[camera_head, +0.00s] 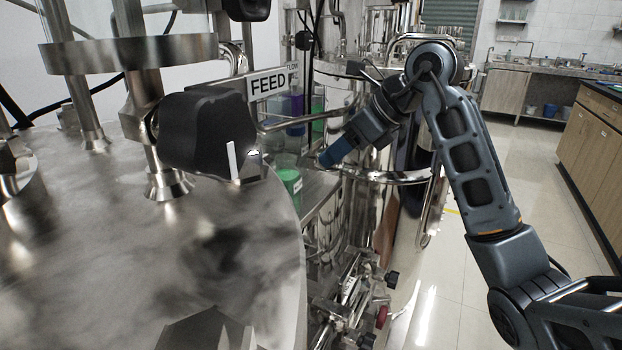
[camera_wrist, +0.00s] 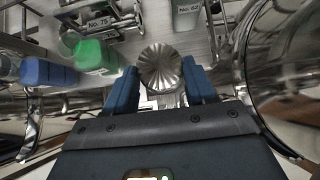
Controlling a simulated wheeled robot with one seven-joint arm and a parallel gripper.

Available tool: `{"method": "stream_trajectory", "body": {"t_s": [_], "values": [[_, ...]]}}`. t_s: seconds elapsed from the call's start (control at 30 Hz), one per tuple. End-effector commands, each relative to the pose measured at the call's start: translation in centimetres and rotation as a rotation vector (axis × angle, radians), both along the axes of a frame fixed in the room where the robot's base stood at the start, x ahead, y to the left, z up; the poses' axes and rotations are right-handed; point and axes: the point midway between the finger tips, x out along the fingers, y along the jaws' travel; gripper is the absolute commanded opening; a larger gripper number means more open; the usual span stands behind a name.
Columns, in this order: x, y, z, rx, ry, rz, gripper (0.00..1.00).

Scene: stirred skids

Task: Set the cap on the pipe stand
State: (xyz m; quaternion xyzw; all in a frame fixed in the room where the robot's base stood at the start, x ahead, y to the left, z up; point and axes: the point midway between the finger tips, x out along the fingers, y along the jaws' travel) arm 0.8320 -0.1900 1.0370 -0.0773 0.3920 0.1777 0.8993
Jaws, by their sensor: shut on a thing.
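My gripper (camera_head: 328,157) reaches down and left over a metal shelf among the steel vessels in the head view. In the wrist view, the two blue fingers of my gripper (camera_wrist: 163,82) stand on either side of a round, shiny, fluted metal piece, which looks like the cap (camera_wrist: 160,66). The fingers are shut on it. The cap cannot be made out in the head view. I cannot clearly pick out the pipe stand in either view.
A green container (camera_head: 290,183) stands on the shelf left of my gripper; purple and green ones stand behind. The wrist view shows a blue-capped container (camera_wrist: 48,72) and a green one (camera_wrist: 95,52). A large steel vessel (camera_wrist: 290,70) is close on the right.

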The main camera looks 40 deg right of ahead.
Motion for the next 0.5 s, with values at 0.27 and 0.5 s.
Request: {"method": "stream_trajectory", "body": {"t_s": [0.27,0.5], "values": [[3.1,2.5,-2.3,0.001,0.000,0.001,0.19],[3.4,2.7,-3.9,0.002,0.000,-0.001,0.19]]}}
